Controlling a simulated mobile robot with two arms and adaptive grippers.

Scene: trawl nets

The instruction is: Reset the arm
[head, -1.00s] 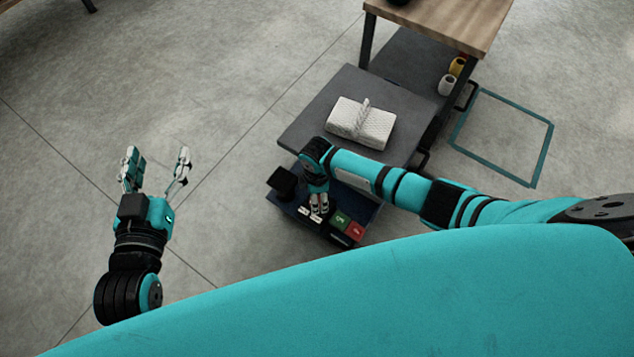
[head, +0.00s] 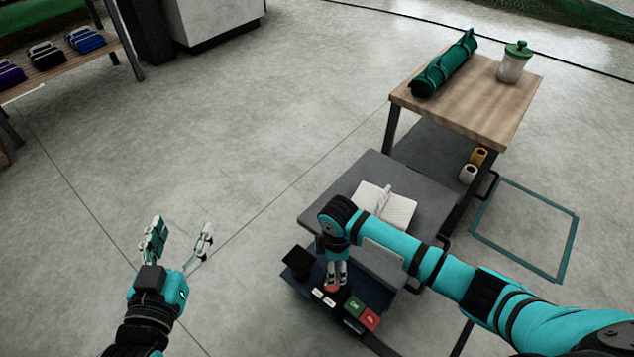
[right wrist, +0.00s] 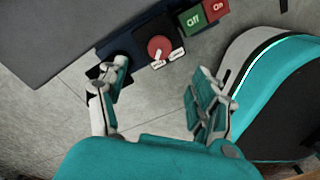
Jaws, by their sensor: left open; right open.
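My right arm reaches in from the right in the head view. Its right gripper (head: 335,276) points down over the dark blue control panel (head: 310,290) at the front of the grey table. In the right wrist view my right gripper (right wrist: 160,95) is open and empty. A round red button (right wrist: 160,47) on the panel shows beyond its fingers, apart from them. My left gripper (head: 180,238) is open and empty over bare floor at the left of the head view.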

